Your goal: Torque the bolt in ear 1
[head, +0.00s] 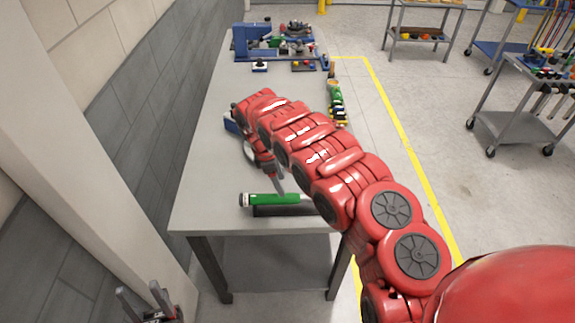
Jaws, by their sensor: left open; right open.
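A tool with a green handle (272,199), which looks like a torque wrench, lies across a dark rest near the table's front edge. Its right end is hidden behind my red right arm. My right gripper (277,183) is open just above and behind the green handle, pointing down; I cannot tell whether it touches. My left gripper (142,303) is open and empty at the bottom left, low beside the table. A blue fixture (262,48) stands at the table's far end. Its ears and bolts are too small to tell apart.
The grey table (205,170) is clear along its left side. A row of green and yellow items (336,103) lies by its right edge. Small parts lie near the blue fixture. A wall runs along the left. Carts (520,125) stand on the right.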

